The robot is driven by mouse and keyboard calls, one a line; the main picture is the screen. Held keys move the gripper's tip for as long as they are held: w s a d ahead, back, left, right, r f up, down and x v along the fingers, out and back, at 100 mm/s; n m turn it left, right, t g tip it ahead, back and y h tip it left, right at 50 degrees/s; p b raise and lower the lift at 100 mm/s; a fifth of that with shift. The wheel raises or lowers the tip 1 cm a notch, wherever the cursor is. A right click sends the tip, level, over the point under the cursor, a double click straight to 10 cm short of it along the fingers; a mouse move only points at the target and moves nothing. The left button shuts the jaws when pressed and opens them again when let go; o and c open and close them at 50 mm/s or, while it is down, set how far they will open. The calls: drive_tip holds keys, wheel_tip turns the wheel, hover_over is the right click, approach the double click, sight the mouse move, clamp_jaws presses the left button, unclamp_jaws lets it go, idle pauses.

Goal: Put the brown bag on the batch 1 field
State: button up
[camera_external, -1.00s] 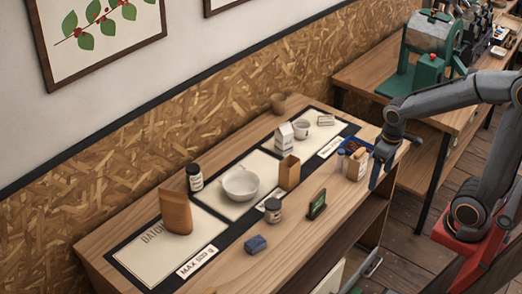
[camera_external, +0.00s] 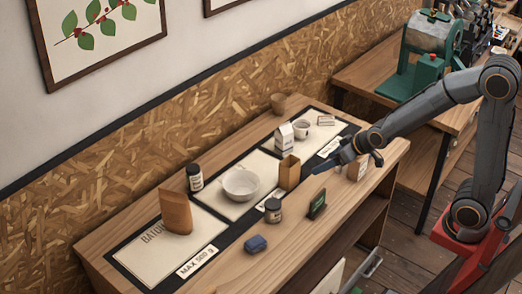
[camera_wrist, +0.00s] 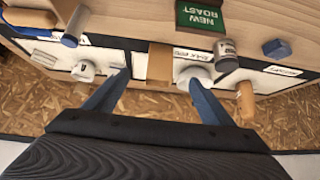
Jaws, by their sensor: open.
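A tall brown bag-like piece with a slanted top (camera_external: 176,212) stands on the left pale field (camera_external: 150,262). That field bears the lettering "BATCH"; its number is hidden behind the piece. A smaller tan, open-topped bag or box (camera_external: 289,172) stands at the front right of the middle field (camera_external: 225,205). In the wrist view the tan one (camera_wrist: 160,62) shows between the fingers, and the tall brown one (camera_wrist: 246,100) is further right. My gripper (camera_external: 347,165) is open and empty, above the right front of the table, right of the tan one and apart from it.
A white bowl (camera_external: 240,184), dark jars (camera_external: 194,178) (camera_external: 273,210), a white carton (camera_external: 284,137) and a cup (camera_external: 302,128) stand around the fields. A small green sign (camera_external: 317,204) and a blue block (camera_external: 256,243) are near the front edge.

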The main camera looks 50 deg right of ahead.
drive_tip(key=w+a+r+t, duration=0.1)
drive_tip(key=w+r+t, duration=0.1)
drive_tip(key=w+t, duration=0.4)
approach(295, 168)
drive_tip(key=shift+h, duration=0.4)
drive_tip(key=x, duration=0.5)
drive_tip(key=shift+a+f, duration=0.1)
drive_tip(key=shift+f, duration=0.2)
drive_tip(key=shift+p+x, duration=1.1)
drive_tip(key=shift+x, duration=2.65)
drive_tip(key=shift+a+r, duration=0.1)
drive_tip(key=shift+r, duration=0.05)
drive_tip(key=shift+c, duration=0.3)
drive_tip(key=c, duration=1.2)
drive_tip(key=shift+o, duration=0.2)
drive_tip(key=shift+r, duration=0.1)
wheel_tip(295, 168, up, 18)
drive_tip(key=b, duration=0.2)
drive_tip(key=shift+b, duration=0.4)
